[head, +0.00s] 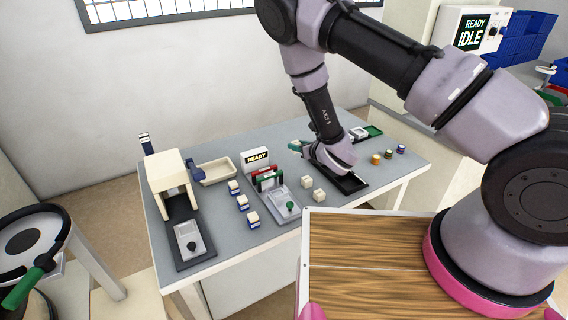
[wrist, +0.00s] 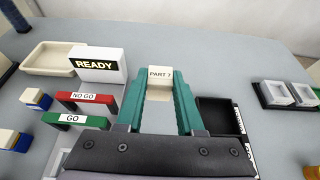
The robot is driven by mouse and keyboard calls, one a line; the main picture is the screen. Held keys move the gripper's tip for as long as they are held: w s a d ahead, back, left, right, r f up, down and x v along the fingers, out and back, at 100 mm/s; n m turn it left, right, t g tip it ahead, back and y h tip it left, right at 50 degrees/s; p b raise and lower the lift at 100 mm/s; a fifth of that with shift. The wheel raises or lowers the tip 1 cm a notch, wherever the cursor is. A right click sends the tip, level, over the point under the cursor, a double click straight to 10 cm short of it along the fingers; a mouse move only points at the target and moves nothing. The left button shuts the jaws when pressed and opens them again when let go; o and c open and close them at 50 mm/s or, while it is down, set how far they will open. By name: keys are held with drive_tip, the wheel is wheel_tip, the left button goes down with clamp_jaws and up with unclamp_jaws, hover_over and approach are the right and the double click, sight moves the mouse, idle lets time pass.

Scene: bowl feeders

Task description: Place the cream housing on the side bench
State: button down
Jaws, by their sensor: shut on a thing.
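A cream block with a "PART" label, which I take for the cream housing (wrist: 159,88), sits between the teal fingertips of my gripper (wrist: 160,82) in the wrist view. The gripper is shut on it. In the head view my gripper (head: 296,146) is over the back part of the grey-topped bench (head: 222,258), its fingers pointing left. The block is too small and covered there to make out. I cannot tell whether it touches the bench top. I also cannot tell which surface is the side bench.
A READY sign (head: 257,159), red and green gauges (head: 268,178), a cream tray (head: 216,170) and a cream press (head: 168,172) stand left of the gripper. Loose cream blocks (head: 313,189) and a black tray (head: 348,184) are close by. A wooden top (head: 365,255) lies in front.

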sight(297, 175)
drive_tip(key=f, duration=0.9)
drive_tip(key=shift+s+f, duration=0.2)
drive_tip(key=shift+f, duration=0.15)
drive_tip(key=shift+d+f, duration=0.1)
drive_tip(key=shift+f, duration=0.05)
drive_tip(key=c, duration=0.5)
unclamp_jaws()
drive_tip(key=shift+c, duration=0.2)
